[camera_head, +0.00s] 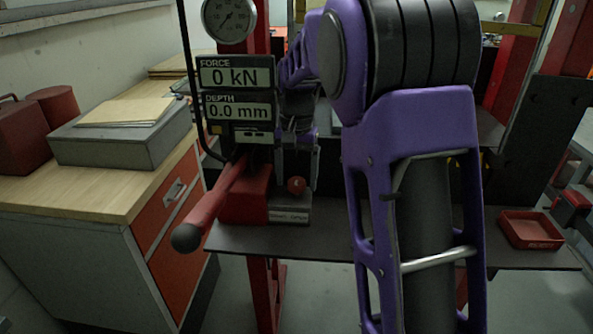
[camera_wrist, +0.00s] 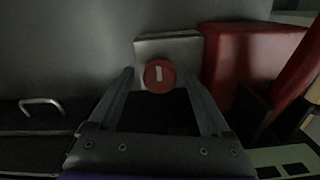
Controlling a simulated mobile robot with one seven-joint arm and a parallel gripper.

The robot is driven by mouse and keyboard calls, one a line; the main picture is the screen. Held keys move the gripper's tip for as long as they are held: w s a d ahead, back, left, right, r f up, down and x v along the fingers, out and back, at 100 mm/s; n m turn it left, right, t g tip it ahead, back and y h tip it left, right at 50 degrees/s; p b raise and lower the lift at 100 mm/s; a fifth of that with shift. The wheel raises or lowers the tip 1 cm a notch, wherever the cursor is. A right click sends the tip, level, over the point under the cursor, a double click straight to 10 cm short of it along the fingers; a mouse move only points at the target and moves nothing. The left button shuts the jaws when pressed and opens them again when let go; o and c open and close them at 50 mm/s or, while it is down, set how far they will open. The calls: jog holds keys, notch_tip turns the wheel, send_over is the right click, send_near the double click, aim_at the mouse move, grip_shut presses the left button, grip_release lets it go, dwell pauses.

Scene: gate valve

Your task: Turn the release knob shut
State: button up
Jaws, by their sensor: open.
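The round red release knob (camera_head: 296,185) sits on the front of a small grey block (camera_head: 290,203), just right of the red pump body. In the wrist view the knob (camera_wrist: 159,75) faces me, with a short pale, nearly upright bar mark on it. My gripper (camera_head: 298,158) is over the knob in the head view, partly hidden by my arm. In the wrist view my gripper (camera_wrist: 159,77) is open, with one finger on each side of the knob. A gap shows on both sides, and I see no contact. The block's label is too small to read.
A red lever (camera_head: 210,205) with a dark grip juts forward at left. Displays (camera_head: 236,90) read 0 kN and 0.0 mm. A workbench (camera_head: 100,200) with a grey box stands left. A red tray (camera_head: 530,229) lies on the right of the shelf.

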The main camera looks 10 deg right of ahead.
aim_at(297, 181)
notch_tip(297, 181, up, 18)
jog(key=shift+f, duration=0.25)
dwell(0.4)
